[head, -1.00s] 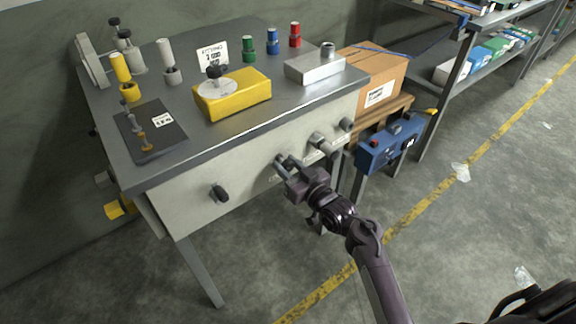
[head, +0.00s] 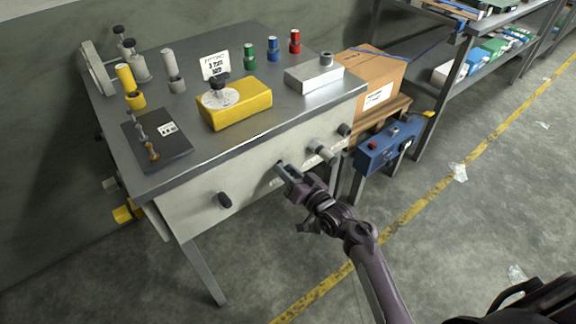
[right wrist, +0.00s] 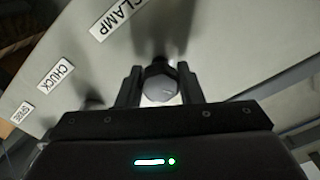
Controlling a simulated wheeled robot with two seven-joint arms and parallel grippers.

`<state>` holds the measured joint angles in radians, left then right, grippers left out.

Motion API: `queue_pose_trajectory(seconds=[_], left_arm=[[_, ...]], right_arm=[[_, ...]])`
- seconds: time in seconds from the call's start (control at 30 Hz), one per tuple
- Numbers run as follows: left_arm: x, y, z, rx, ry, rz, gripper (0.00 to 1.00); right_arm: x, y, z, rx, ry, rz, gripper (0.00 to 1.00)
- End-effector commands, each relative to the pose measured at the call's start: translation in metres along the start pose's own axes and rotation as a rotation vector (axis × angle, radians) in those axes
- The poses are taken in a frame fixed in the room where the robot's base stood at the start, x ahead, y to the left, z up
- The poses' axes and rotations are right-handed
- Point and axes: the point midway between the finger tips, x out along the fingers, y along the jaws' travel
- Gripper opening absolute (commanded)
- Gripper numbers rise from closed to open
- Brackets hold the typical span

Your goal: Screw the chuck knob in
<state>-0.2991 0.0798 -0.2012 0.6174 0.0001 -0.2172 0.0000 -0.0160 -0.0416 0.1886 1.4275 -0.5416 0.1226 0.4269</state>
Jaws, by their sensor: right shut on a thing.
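My right gripper (head: 284,169) is at the front panel (head: 185,209) of the grey bench. It is shut on a dark knob (right wrist: 160,82), which shows between the fingers in the right wrist view. A label reading CLAMP (right wrist: 117,15) lies close to the held knob's base. A label reading CHUCK (right wrist: 56,76) lies farther left, near a blurred neighbouring knob (right wrist: 90,102). I cannot tell for certain which label belongs to the held knob. In the head view the fingers mostly hide it. My left gripper is not in view.
A black knob (head: 225,200) sits left on the panel; a grey knob (head: 320,150) and a dark knob (head: 345,130) sit right. A yellow block (head: 240,105) and coloured cylinders stand on the bench top. A blue box (head: 388,147) is close right of the bench.

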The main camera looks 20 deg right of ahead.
Motion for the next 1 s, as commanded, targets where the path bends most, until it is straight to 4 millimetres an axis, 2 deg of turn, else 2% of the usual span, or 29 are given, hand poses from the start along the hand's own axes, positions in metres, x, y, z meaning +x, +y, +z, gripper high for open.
queue_pose_trajectory(seconds=[0.03, 0.1, 0.5, 1.0], left_arm=[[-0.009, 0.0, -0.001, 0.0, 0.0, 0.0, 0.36], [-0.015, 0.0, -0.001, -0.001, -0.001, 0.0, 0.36], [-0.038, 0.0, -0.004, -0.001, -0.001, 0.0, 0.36], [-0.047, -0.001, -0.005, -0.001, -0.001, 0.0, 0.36]], right_arm=[[0.0, -0.002, -0.004, 0.045, 0.0, 0.001, 0.11], [0.0, -0.002, -0.004, 0.111, 0.001, 0.001, 0.11], [0.0, -0.001, -0.003, 0.432, 0.002, -0.001, 0.11], [0.0, 0.0, -0.001, 0.59, 0.002, 0.0, 0.11]])
